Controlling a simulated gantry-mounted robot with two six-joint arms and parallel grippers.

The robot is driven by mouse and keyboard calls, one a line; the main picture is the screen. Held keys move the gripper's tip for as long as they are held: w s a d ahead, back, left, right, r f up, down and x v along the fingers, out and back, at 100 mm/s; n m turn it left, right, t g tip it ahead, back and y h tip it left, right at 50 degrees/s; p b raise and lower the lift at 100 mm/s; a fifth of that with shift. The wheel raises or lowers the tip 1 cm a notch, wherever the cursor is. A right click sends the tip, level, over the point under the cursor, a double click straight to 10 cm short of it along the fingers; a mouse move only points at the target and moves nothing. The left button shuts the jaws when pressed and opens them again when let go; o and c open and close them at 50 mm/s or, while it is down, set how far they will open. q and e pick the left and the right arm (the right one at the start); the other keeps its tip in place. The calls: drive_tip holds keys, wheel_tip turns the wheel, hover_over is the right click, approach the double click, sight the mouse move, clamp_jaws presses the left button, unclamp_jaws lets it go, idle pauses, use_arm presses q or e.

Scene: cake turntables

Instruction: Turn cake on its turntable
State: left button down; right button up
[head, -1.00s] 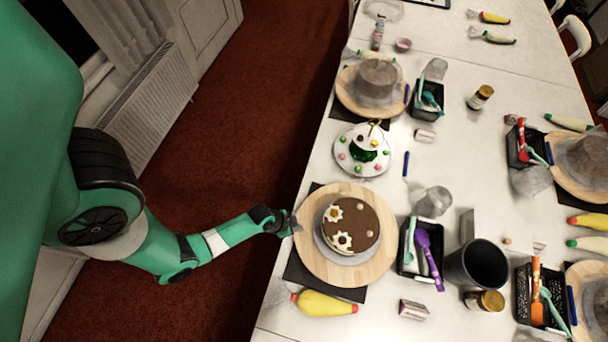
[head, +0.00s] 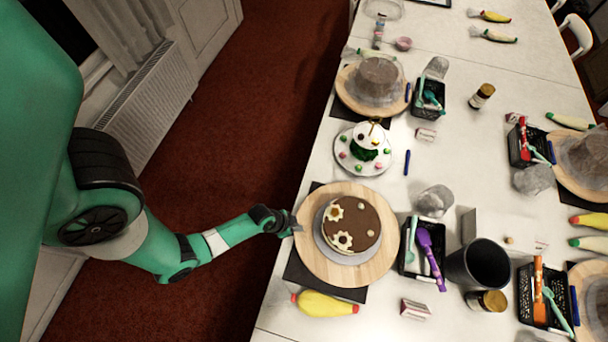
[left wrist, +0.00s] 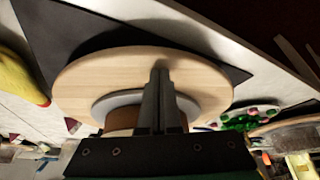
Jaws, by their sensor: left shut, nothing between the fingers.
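The cake (head: 352,222), brown on top with white flower decorations, sits on a grey plate in the middle of a round wooden turntable (head: 376,268). My left gripper (head: 296,226) is at the turntable's left edge, shut and empty. In the left wrist view the shut fingers (left wrist: 159,95) reach over the wooden disc (left wrist: 90,80), and the cake (left wrist: 122,120) is partly hidden behind them. Whether the fingertips touch the wood I cannot tell. My right gripper is not in view.
A black mat (head: 310,280) lies under the turntable. A yellow piping bag (head: 325,304) lies in front, a decorated plate (head: 362,158) behind. A black tool basket (head: 408,262) and a dark bucket (head: 478,264) stand to the right. A second turntable (head: 350,100) is farther back.

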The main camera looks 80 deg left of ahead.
sight(330, 275)
use_arm(q)
drive_tip(key=d+p, duration=0.1)
drive_tip(key=d, duration=0.5)
drive_tip(key=shift+s+d+p, duration=0.1)
drive_tip(key=shift+d+p, duration=0.15)
drive_tip(key=shift+p, duration=0.05)
drive_tip(key=shift+w+d+b, duration=0.15)
drive_tip(key=shift+w+d, duration=0.2)
drive_tip(key=shift+d, duration=0.65)
drive_tip(key=shift+w+d+b, duration=0.15)
drive_tip(key=shift+w+d, duration=0.2)
drive_tip(key=shift+d, duration=0.65)
drive_tip(key=shift+w+d+b, duration=0.15)
drive_tip(key=shift+w+d, duration=0.2)
drive_tip(key=shift+d, duration=0.65)
drive_tip(key=w+d+b, duration=0.1)
drive_tip(key=d, duration=0.1)
drive_tip(key=w+d+b, duration=0.1)
drive_tip(key=w+d, duration=0.1)
drive_tip(key=shift+w+d+f, duration=0.1)
drive_tip(key=shift+w+d, duration=0.05)
drive_tip(key=shift+w, duration=0.15)
drive_tip(key=shift+w+d, duration=0.3)
drive_tip(key=shift+d, duration=0.05)
drive_tip(key=shift+r, duration=0.2)
